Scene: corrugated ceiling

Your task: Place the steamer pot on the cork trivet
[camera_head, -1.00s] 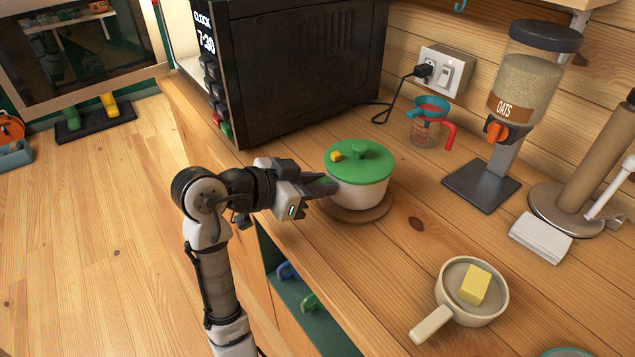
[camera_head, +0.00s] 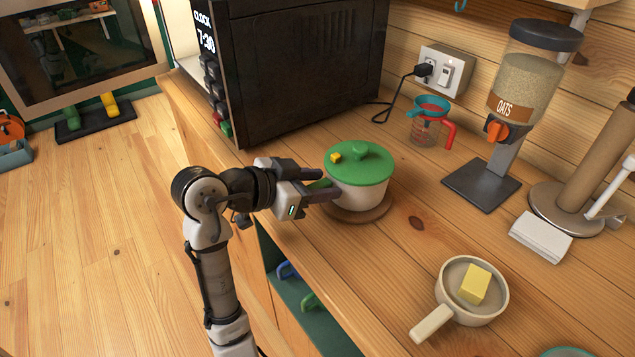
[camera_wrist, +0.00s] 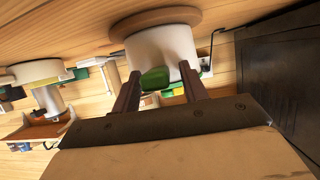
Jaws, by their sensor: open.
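The steamer pot (camera_head: 358,196) is white with a green lid (camera_head: 357,161) and a small yellow piece on the lid's left side. It stands upright on the round brown cork trivet (camera_head: 362,216), whose rim shows around its base. My gripper (camera_head: 328,186) is at the pot's left side with its fingers apart around a green side handle. In the wrist view the open fingers (camera_wrist: 158,90) stand on either side of the green handle (camera_wrist: 154,80), with clear gaps. The white pot body (camera_wrist: 165,50) and trivet (camera_wrist: 150,20) show there upside down.
A black microwave (camera_head: 300,70) stands behind on the left. A measuring cup (camera_head: 427,125), an oats dispenser (camera_head: 515,110) and a paper towel holder (camera_head: 580,180) stand at the back right. A pan with butter (camera_head: 500,312) is at the front right. Counter between is clear.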

